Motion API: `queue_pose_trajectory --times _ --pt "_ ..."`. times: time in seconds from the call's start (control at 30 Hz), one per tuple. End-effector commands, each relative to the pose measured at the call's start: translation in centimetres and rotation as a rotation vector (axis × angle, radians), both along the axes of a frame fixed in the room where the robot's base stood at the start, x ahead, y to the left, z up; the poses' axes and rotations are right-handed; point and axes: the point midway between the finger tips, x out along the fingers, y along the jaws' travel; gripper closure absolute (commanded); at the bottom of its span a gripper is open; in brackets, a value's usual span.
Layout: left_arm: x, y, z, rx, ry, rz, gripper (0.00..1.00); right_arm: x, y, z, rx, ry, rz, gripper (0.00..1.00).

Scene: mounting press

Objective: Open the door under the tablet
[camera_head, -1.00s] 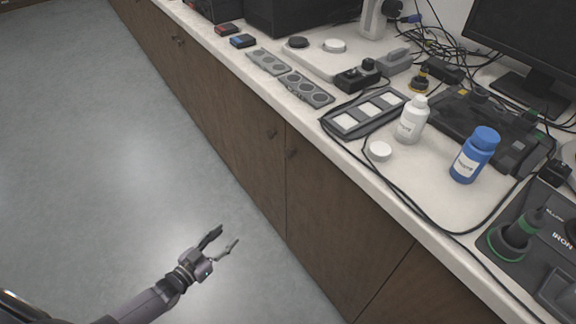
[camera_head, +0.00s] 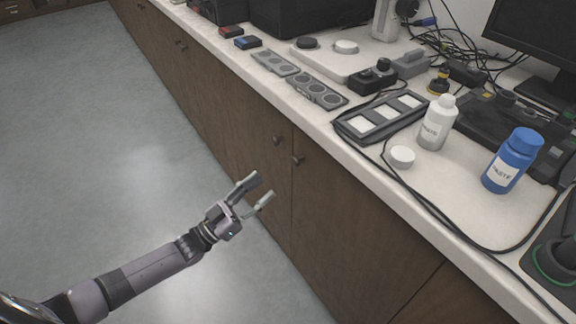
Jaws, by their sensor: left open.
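A row of brown wooden cabinet doors runs under the white counter. Two doors meet at a seam, each with a small dark knob near its top: a left knob (camera_head: 277,139) and a right knob (camera_head: 297,160). The door right of the seam (camera_head: 345,235) looks shut, as does the left door (camera_head: 235,140). My left gripper (camera_head: 259,190) is open and empty, in front of the doors, below and left of the knobs. My right gripper is not in view.
On the counter (camera_head: 440,190) stand a white bottle (camera_head: 436,125), a blue bottle (camera_head: 511,162) and a round white lid (camera_head: 401,157). Black cables run along the counter's front edge. The grey floor (camera_head: 100,150) in front of the cabinets is clear.

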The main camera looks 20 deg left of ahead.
Motion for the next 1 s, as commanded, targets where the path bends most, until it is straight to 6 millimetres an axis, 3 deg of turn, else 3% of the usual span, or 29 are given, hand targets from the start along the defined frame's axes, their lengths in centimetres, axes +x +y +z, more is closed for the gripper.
queue_pose_trajectory --times 0.2,0.4,0.87,1.0 --pt "3.5 -2.8 1.9 -0.001 -0.003 -0.001 0.57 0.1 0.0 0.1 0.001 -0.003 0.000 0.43" --pt "5.8 -4.5 3.0 0.000 -0.001 0.000 0.57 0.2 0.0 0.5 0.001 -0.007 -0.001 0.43" --pt "6.9 -5.4 3.5 0.001 0.002 0.000 0.57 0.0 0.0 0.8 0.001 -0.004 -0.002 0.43" --pt "6.9 -5.4 3.5 0.001 0.002 0.000 0.65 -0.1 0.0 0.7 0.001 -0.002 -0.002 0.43"
